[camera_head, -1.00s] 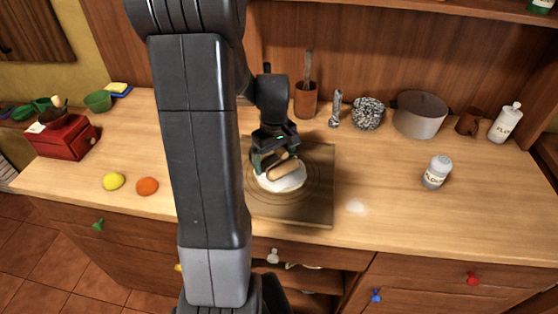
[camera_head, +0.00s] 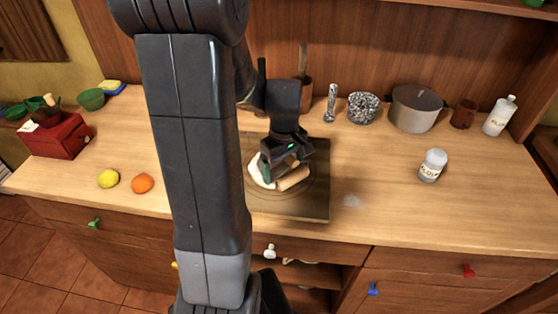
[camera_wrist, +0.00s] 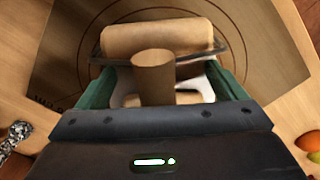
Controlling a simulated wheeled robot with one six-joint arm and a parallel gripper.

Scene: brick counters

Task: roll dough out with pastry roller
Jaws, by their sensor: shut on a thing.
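My gripper (camera_head: 280,166) is shut on the handle of the pastry roller (camera_head: 293,179), over the board in the middle of the counter. In the wrist view, the wooden roller (camera_wrist: 157,38) sits in a wire frame, and its handle (camera_wrist: 153,80) stands between the green fingers of my gripper (camera_wrist: 162,88). The white dough (camera_head: 257,174) lies on the board (camera_head: 300,208), showing left of the roller; my gripper and the roller hide the rest. A pale patch of dough (camera_wrist: 204,88) shows behind the handle. I cannot tell whether the roller touches the dough.
A lemon (camera_head: 108,178) and an orange (camera_head: 142,183) lie on the left, near a red box (camera_head: 55,138). A shaker (camera_head: 433,165) stands on the right. A pot (camera_head: 415,108), a speckled bowl (camera_head: 363,108) and a bottle (camera_head: 498,117) line the back. The right front counter is clear.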

